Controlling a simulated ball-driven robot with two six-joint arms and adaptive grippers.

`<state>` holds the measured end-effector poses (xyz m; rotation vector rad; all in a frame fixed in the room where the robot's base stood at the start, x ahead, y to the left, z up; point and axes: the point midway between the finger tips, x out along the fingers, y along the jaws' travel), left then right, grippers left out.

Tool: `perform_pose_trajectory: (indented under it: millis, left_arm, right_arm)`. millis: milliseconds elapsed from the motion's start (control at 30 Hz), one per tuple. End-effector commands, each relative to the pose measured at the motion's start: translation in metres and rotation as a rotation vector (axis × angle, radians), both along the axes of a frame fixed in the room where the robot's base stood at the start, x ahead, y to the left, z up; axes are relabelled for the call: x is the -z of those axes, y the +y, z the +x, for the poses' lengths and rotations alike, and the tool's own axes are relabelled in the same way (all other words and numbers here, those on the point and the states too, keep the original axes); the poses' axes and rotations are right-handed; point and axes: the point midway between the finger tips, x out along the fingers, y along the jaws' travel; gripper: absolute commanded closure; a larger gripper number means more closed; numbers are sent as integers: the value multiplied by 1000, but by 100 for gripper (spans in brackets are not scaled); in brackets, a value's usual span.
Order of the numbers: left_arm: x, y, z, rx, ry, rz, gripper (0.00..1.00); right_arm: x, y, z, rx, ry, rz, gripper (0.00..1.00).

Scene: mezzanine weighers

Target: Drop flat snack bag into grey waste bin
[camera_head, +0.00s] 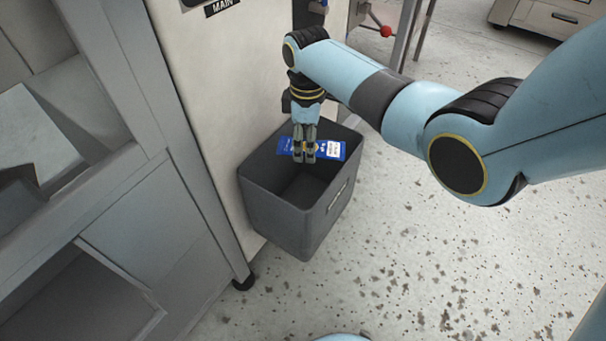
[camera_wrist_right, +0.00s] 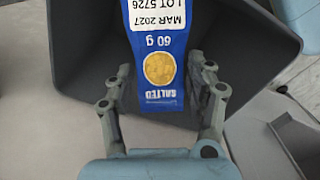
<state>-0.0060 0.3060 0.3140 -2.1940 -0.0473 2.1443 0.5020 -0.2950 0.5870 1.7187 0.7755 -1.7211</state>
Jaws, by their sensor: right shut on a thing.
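The flat snack bag (camera_head: 327,150) is blue with a white label. It is pinched between the fingers of my right gripper (camera_head: 304,157), which points down over the mouth of the grey waste bin (camera_head: 283,211). In the right wrist view the bag (camera_wrist_right: 158,72) shows a white date label, a round yellow picture and the word SALTED. The fingertips of my right gripper (camera_wrist_right: 164,92) are at its two sides. The bin's dark inside (camera_wrist_right: 85,55) lies behind the bag. My left gripper is not in view.
The bin stands on the speckled floor (camera_head: 420,250), close against a cream panel (camera_head: 205,85). A grey metal cabinet frame (camera_head: 150,150) is at the left. A red knob (camera_head: 386,31) is at the back. The floor right of the bin is clear.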

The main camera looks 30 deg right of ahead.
Motion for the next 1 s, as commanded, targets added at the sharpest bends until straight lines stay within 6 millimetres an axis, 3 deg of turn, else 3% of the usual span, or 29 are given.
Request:
perform_pose_trajectory:
  millis: [67, 100, 300, 667, 1000]
  left_arm:
    - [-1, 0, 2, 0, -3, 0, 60]
    - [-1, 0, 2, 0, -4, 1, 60]
    - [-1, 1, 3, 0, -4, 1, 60]
    - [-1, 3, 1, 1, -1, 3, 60]
    - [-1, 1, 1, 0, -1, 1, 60]
  right_arm:
    - [-1, 0, 1, 0, -1, 0, 77]
    - [-1, 0, 1, 0, -1, 0, 41]
    - [-1, 0, 1, 0, -1, -1, 18]
    - [-9, 0, 1, 0, -4, 0, 18]
    - [-79, -1, 2, 1, -4, -1, 18]
